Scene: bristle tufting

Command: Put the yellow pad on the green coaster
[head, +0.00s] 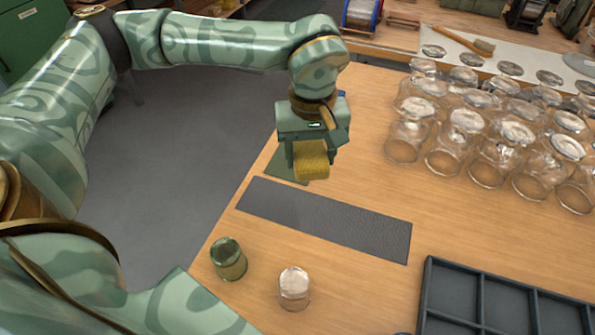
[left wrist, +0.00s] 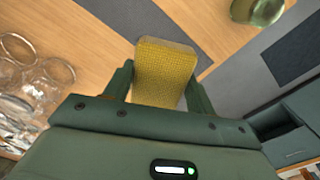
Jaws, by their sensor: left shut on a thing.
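The yellow pad (head: 312,162) is held between the fingers of my left gripper (head: 308,150), which is shut on it. In the left wrist view the pad (left wrist: 165,70) sits between both fingers, its textured face showing. The green coaster (head: 287,177) lies flat on the table below and behind the gripper. The gripper and the pad hide part of it. The pad appears to be above the coaster, but the height of the gap is hard to tell. I cannot see the coaster clearly in the left wrist view. My right gripper is not in view.
A dark grey mat (head: 325,219) lies in front of the coaster. A green cup (head: 228,259) and a clear glass (head: 294,288) stand nearer. Several glass jars (head: 467,130) crowd the right. A dark divided tray (head: 427,290) is at lower right. The table's left edge is close.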

